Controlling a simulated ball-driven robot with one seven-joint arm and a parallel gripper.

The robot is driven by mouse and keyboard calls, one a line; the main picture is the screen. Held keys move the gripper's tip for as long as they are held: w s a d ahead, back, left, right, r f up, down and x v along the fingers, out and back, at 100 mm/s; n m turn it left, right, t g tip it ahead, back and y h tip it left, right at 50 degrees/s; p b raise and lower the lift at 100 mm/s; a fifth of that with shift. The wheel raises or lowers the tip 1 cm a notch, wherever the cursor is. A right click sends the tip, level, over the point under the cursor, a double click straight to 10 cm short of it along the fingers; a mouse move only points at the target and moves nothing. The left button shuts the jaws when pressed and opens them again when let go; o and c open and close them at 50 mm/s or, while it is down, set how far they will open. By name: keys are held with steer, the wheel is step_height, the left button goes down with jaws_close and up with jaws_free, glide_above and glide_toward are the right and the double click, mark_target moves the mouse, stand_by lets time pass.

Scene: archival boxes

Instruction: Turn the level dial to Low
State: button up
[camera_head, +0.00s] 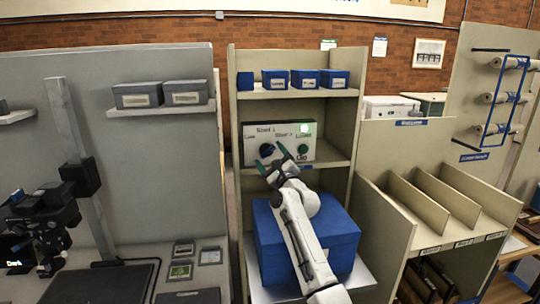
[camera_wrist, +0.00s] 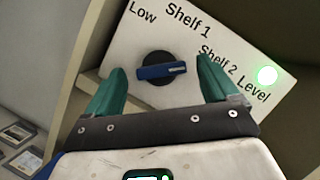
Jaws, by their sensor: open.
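The level dial (camera_wrist: 160,70) is a round black knob with a blue bar across it, on a white panel. Its white-marked end points toward the Shelf 2 label (camera_wrist: 217,60). The Low label (camera_wrist: 142,14) is at the panel's other side. In the head view the dial (camera_head: 266,150) is on the left part of the panel (camera_head: 279,142). My gripper (camera_wrist: 160,66) is open, its green fingers on either side of the dial in the picture; no contact with it is visible. In the head view my gripper (camera_head: 271,154) is in front of the panel.
A lit green lamp (camera_head: 304,128) is at the panel's upper right, above a green knob (camera_head: 303,149). A large blue box (camera_head: 340,240) stands below. Small blue boxes (camera_head: 305,79) line the shelf above. Shelf side walls (camera_head: 234,130) flank the panel.

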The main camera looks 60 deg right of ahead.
steer(key=shift+w+d+r, duration=0.1)
steer(key=shift+w+d, duration=0.15)
steer(key=shift+w, duration=0.05)
steer(key=c, duration=1.1)
